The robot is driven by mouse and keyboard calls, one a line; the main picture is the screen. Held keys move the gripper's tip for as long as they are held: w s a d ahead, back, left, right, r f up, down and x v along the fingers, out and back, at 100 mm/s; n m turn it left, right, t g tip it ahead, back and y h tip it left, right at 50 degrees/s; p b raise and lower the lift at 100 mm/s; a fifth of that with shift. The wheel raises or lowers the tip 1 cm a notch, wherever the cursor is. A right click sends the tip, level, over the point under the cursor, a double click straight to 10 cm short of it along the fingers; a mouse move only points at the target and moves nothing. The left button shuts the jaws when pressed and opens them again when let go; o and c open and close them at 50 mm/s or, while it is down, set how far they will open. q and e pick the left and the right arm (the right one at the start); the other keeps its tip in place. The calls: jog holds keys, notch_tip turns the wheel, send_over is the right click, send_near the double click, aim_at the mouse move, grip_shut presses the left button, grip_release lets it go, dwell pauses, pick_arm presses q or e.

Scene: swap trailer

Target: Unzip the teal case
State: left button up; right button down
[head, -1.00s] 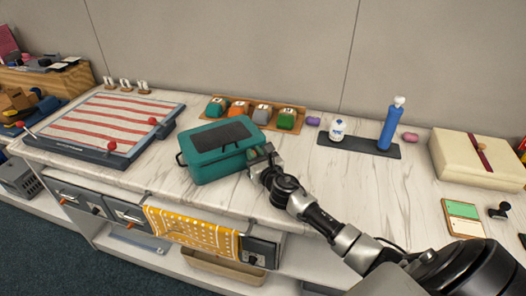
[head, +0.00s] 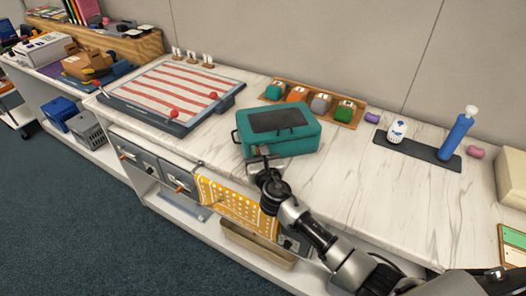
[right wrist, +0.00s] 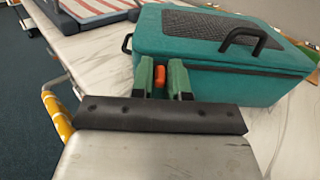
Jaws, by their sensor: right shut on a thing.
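The teal case (head: 297,143) sits on the white marble counter, with a dark panel on top and a black handle at its left end. In the right wrist view the teal case (right wrist: 200,35) shows a dark zip seam (right wrist: 240,71) along its side. My right gripper (head: 262,163) is at the front left part of the case. In the wrist view its two green fingers (right wrist: 160,80) are closed about a small orange zip pull (right wrist: 159,76), close to the case's corner. The lid lies down; how far the seam is parted is unclear. My left gripper is out of view.
A striped board (head: 170,92) lies to the left. A wooden tray (head: 335,117) with several coloured items stands behind the case. A dark mat (head: 428,154) with a white bottle and blue bottle (head: 457,135) is at right. A yellow cloth (head: 235,205) hangs in front.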

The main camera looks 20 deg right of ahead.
jog(key=shift+a, duration=0.1)
jog(key=c, duration=1.2)
grip_release()
jog(key=s, duration=0.7)
jog(key=s+a, duration=0.1)
jog(key=s, duration=0.2)
jog(key=shift+s, duration=0.4)
